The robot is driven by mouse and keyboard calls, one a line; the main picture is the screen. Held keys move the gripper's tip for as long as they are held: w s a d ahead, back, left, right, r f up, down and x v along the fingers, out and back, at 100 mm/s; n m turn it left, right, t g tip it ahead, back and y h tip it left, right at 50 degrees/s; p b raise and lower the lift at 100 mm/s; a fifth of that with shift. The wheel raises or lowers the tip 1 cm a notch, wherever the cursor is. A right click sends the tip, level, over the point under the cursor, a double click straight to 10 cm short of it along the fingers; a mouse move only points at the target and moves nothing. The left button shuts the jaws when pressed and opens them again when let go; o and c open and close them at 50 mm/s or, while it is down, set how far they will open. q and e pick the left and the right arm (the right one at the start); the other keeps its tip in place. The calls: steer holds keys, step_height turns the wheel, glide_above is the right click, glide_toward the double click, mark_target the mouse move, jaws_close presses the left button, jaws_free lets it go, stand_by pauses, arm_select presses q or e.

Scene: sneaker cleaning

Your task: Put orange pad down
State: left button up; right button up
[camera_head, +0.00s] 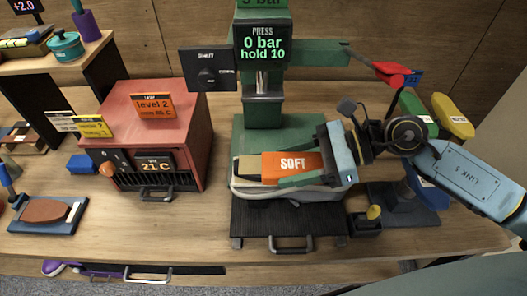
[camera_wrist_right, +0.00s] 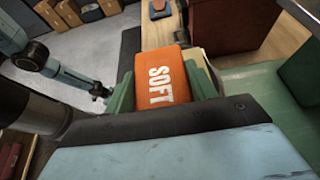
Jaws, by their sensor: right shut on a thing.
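The orange pad (camera_head: 293,163), marked SOFT, is a block with a pale tan part at its left end. My right gripper (camera_head: 290,168) is shut on it, a green finger along its near side. The pad is over the green press base, above a pale, rounded-edged thing (camera_head: 338,194); I cannot tell whether they touch. In the right wrist view, the pad (camera_wrist_right: 162,77) sits between the green fingers of the right gripper (camera_wrist_right: 165,88). My left arm seems to show at the left there, its jaw too small to read.
The press column (camera_head: 262,115) stands behind the pad, its display reading 0 bar, hold 10. A red heater box (camera_head: 156,125) is to the left. A black tray (camera_head: 285,225) with a handle lies in front. Coloured pads on a stand (camera_head: 453,117) are right. Bare table shows between heater and press.

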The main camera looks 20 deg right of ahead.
mark_target(263, 157)
steer(key=w+a, duration=0.1)
steer(key=w, duration=0.1)
steer(key=w+a, duration=0.1)
steer(key=w, duration=0.1)
steer(key=w+a+p, duration=0.1)
steer(key=w, duration=0.1)
steer(key=shift+a, duration=0.4)
step_height(263, 157, down, 4)
steer(key=shift+r, duration=0.25)
steer(key=shift+f, duration=0.15)
steer(key=o, duration=1)
steer(key=shift+o, duration=0.2)
